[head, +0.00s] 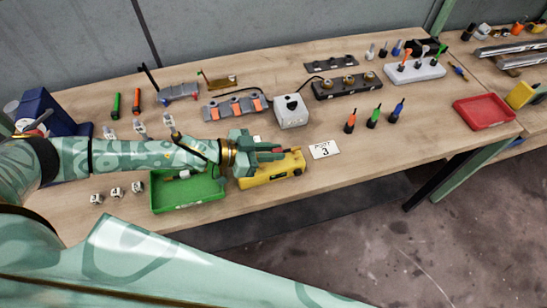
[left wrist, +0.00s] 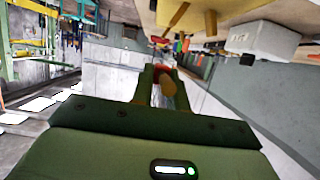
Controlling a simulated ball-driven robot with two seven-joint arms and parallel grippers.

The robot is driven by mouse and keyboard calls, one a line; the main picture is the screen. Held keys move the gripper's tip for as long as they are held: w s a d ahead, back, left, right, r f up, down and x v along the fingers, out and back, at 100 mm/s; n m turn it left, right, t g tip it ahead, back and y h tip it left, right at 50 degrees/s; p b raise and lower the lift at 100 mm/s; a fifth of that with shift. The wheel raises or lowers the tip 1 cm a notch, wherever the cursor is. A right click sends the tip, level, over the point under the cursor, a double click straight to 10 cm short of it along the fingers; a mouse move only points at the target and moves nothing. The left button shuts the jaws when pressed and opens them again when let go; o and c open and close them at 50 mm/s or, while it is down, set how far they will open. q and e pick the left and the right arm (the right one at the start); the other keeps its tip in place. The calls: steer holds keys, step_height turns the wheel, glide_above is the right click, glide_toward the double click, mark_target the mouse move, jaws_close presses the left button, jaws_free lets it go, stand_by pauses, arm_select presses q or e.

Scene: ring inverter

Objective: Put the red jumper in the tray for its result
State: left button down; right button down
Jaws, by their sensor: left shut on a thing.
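My left gripper (head: 268,154) reaches in from the left, over the yellow tester (head: 285,170) near the front edge of the table. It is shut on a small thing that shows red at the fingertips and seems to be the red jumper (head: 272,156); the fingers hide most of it. In the left wrist view the fingers (left wrist: 166,88) close around a reddish-tan piece. A green tray (head: 188,192) lies just left of the gripper. A red tray (head: 484,110) lies at the right end of the table. My right gripper is not in view.
A numbered white card (head: 325,150) lies right of the tester. Orange, green and blue-tipped pieces (head: 373,118) stand behind it. A white box (head: 291,111) and a dark terminal block (head: 346,86) stand farther back. The table between the card and the red tray is mostly clear.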

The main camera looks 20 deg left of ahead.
mark_target(286, 159)
arm_select(q)
steer(key=f, duration=0.1)
steer(key=w+f, duration=0.1)
steer(key=f, duration=0.2)
steer(key=shift+w+b, duration=0.25)
steer(key=shift+b, duration=0.1)
steer(key=shift+a+f, duration=0.1)
steer(key=shift+f, duration=0.05)
steer(key=shift+f, duration=0.5)
steer(key=c, duration=1.4)
jaws_free()
steer(key=shift+s+f, duration=0.1)
steer(key=shift+s, duration=0.05)
steer(key=shift+b, duration=0.35)
